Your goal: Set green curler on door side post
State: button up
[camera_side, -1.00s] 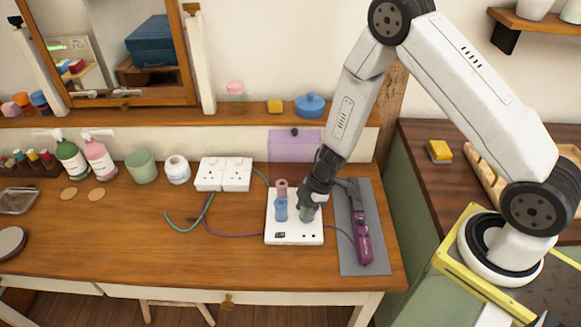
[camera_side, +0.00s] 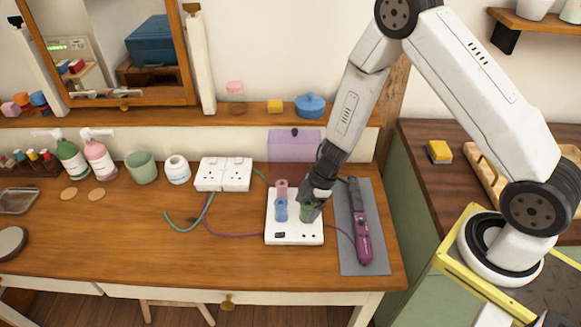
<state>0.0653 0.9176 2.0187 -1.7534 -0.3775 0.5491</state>
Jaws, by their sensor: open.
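The green curler (camera_side: 306,210) stands on the white heater base (camera_side: 294,236), at its right side. A blue curler (camera_side: 281,211) and a pink curler (camera_side: 281,188) stand on the same base to its left. My gripper (camera_side: 311,203) is open and low over the base, right at the green curler and partly covering it. I cannot tell whether the fingers touch the curler. No post is clearly marked as the door side one; the posts under the curlers are hidden.
A purple styling iron (camera_side: 361,235) lies on a grey mat (camera_side: 368,264) just right of the base. A translucent purple box (camera_side: 290,146) stands behind. White sockets (camera_side: 223,174) with cords are at the back left. The table front left of the base is clear.

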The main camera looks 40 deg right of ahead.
jog(key=v, duration=0.6)
jog(key=shift+r, duration=0.2)
jog(key=shift+d, duration=0.1)
dwell(0.5)
jog(key=d+r+m+t+h, duration=0.35)
jog(key=r+m, duration=0.35)
jog(key=r, duration=0.3)
jog(key=s+a+r+m+g, duration=0.2)
jog(key=s+m, duration=0.4)
jog(key=s, duration=0.4)
jog(key=shift+r+g+h, duration=0.35)
jog(key=shift+r, duration=0.55)
jog(key=shift+c, duration=0.2)
